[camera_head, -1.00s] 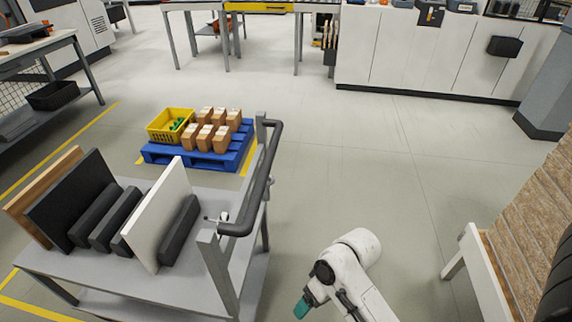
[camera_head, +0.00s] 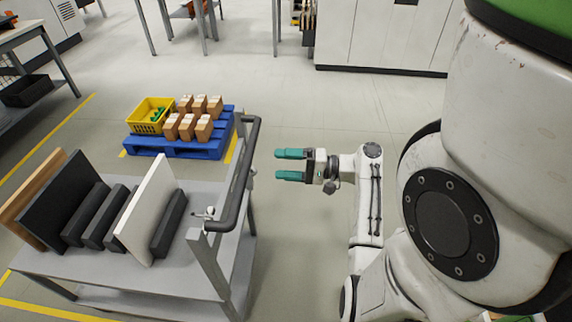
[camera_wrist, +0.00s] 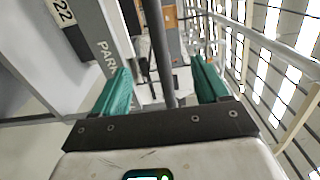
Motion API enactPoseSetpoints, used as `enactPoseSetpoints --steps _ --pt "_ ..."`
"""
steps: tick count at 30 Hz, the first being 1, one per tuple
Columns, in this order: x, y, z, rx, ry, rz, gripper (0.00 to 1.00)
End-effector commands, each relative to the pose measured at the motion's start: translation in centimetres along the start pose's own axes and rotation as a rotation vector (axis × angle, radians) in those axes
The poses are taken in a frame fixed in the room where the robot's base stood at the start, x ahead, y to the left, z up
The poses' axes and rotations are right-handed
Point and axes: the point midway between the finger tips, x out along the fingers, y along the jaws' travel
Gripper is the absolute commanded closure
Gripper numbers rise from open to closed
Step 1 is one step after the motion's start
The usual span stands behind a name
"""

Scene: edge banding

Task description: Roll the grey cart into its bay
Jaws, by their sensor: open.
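The grey cart (camera_head: 192,262) stands at the lower left of the head view. It carries upright panels, one brown, one black and one white (camera_head: 148,210), between dark blocks. Its dark push handle (camera_head: 240,175) is on its right end. My gripper (camera_head: 290,165), with teal fingers, is open and empty to the right of the handle, fingers pointing at it. In the wrist view a dark bar, apparently the handle (camera_wrist: 160,50), shows between the open fingers (camera_wrist: 163,88); the head view shows a gap. Yellow floor lines (camera_head: 48,312) run by the cart's left side; which bay they mark is unclear.
A blue pallet (camera_head: 180,146) with a yellow crate (camera_head: 150,116) and several brown boxes stands behind the cart. White cabinets (camera_head: 385,45) line the back. A workbench (camera_head: 35,40) is at the far left. The floor between handle and cabinets is clear.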

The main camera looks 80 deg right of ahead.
Motion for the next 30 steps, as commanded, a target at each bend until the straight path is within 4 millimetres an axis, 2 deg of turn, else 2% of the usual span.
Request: enactPoseSetpoints --steps 18,24,30 --pt "8.4 0.0 0.2 0.0 -0.005 0.002 0.26" --pt "10.3 0.1 0.1 0.0 -0.003 0.003 0.26" --pt "11.1 0.1 0.1 -0.001 -0.003 0.003 0.26"
